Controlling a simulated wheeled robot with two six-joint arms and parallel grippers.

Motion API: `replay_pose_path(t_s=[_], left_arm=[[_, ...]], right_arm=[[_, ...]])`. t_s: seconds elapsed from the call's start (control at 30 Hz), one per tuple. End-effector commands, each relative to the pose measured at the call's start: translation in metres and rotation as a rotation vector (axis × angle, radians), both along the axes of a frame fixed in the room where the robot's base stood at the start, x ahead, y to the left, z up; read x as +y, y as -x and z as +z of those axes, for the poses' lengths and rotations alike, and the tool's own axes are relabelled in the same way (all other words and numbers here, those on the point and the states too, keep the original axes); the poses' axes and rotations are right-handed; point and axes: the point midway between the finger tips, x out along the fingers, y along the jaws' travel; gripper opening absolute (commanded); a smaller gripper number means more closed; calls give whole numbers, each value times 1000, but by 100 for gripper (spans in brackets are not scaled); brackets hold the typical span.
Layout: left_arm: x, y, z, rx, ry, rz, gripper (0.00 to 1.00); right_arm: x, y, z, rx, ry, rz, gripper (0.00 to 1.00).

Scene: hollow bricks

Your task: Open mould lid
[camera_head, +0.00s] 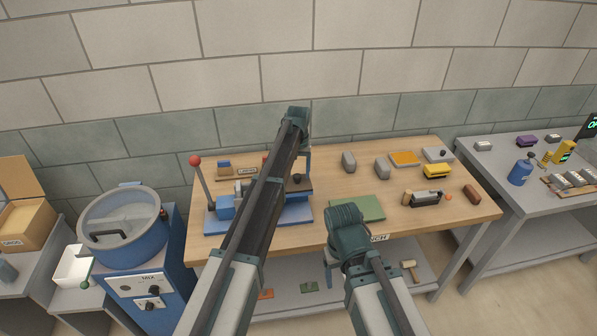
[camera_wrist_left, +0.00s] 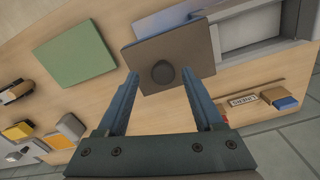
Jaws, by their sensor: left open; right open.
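The mould is a blue press (camera_head: 222,211) with a grey frame and a red-knobbed lever (camera_head: 203,182) at its left. In the left wrist view its lid is a brown plate (camera_wrist_left: 188,46) with a dark round knob (camera_wrist_left: 163,73). The knob also shows in the head view (camera_head: 297,178). My left gripper (camera_head: 304,165) is above the lid with its fingers open. In its wrist view, the knob lies between the fingertips, apparently untouched. My left arm hides part of the press. My right gripper (camera_head: 330,268) is open and empty at the table's front edge.
A green mat (camera_head: 357,207) lies right of the press on the wooden table (camera_head: 398,222). Grey blocks (camera_head: 349,162), an orange tray (camera_head: 404,158) and a yellow block (camera_head: 437,171) stand further right. A blue mixer (camera_head: 150,240) stands left.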

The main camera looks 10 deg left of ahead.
Motion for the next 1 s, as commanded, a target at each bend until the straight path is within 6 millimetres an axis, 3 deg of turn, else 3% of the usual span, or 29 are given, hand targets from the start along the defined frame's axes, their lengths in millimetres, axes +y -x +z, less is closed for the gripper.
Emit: replay_pose_path(t_s=[0.03,0.6,0.8,1.0], left_arm=[[0,0,14,0,0,0,69],[-1,0,99,0,1,-1,69],[-1,0,112,-1,1,-1,69],[-1,0,112,-1,1,-1,69]], right_arm=[[0,0,14,0,0,-2,76],[0,1,99,3,-1,-2,76],[0,1,112,4,0,-7,76],[0,1,112,4,0,-7,76]])
